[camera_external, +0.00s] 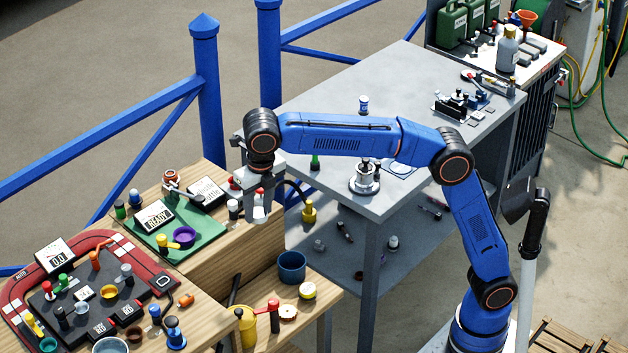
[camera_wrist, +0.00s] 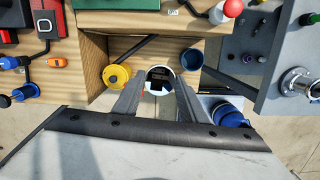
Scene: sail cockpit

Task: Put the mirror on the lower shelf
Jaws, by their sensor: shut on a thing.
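My gripper (camera_external: 259,213) hangs pointing down, high at the right end of the wooden bench. In the wrist view its two fingers (camera_wrist: 160,92) are closed on the mirror (camera_wrist: 160,72), a small round disc with a pale rim and a dark face. In the external view I cannot make out the mirror clearly at the fingertips. The bench's lower wooden shelf (camera_external: 321,310) lies below and to the right of my gripper. It also shows in the wrist view (camera_wrist: 138,47), beyond the mirror. The mirror appears held above it, apart from it.
The upper bench holds a green board (camera_external: 205,222) with several small items. A grey table (camera_external: 400,110) with its own low shelf (camera_external: 410,262) stands to the right.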

